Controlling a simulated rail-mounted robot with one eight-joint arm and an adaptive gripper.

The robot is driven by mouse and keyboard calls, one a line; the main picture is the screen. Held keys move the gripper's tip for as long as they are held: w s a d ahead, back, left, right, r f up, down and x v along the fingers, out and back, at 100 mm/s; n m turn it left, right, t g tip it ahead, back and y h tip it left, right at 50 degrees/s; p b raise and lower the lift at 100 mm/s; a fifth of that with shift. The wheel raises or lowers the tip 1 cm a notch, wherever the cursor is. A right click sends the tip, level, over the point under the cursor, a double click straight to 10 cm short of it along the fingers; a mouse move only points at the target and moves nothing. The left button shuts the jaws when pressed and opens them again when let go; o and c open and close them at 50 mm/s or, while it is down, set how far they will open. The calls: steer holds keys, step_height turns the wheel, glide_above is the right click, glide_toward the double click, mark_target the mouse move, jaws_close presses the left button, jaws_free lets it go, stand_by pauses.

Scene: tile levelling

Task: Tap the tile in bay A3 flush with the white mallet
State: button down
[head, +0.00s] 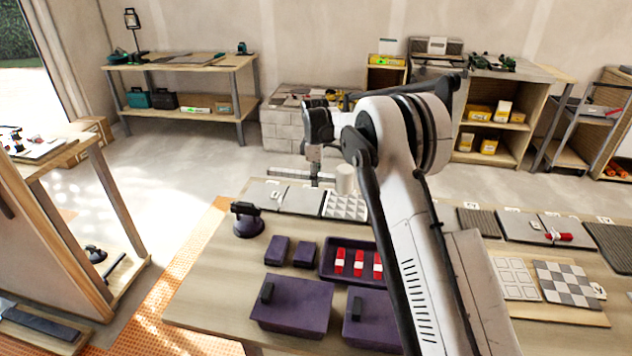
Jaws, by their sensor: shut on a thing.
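My gripper (315,168) hangs over the back edge of the wooden table, pointing down and shut. A white cylinder (345,179), which looks like the white mallet's head, is just right of the fingers above the tiles. My arm partly covers it, and the handle is hard to make out between the fingers. Below lies a row of tiles: a plain grey tile (263,194), another grey tile (301,200) and a white patterned tile (345,206). The bay labels are too small to read, so I cannot tell which is A3 or whether any tile stands proud.
A purple suction-cup tool (248,220) stands at the table's left. A purple tray (327,275) holds red-and-white items. Purple lidded boxes (291,304) stand in front. More tiles, including a checkered one (566,284), lie right of my arm. The table's front left is clear.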

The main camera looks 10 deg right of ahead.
steer(key=shift+f+b, duration=1.2)
steer(key=shift+f, duration=2.65)
step_height(320, 180, up, 5)
steer(key=shift+f+p, duration=0.1)
steer(key=shift+p, duration=0.65)
steer(key=shift+f, duration=0.1)
step_height(320, 180, down, 6)
steer(key=b, duration=0.3)
steer(key=shift+r+b, duration=0.2)
steer(key=shift+b, duration=0.15)
steer(key=shift+r+p, duration=1.1)
steer(key=shift+r, duration=1.55)
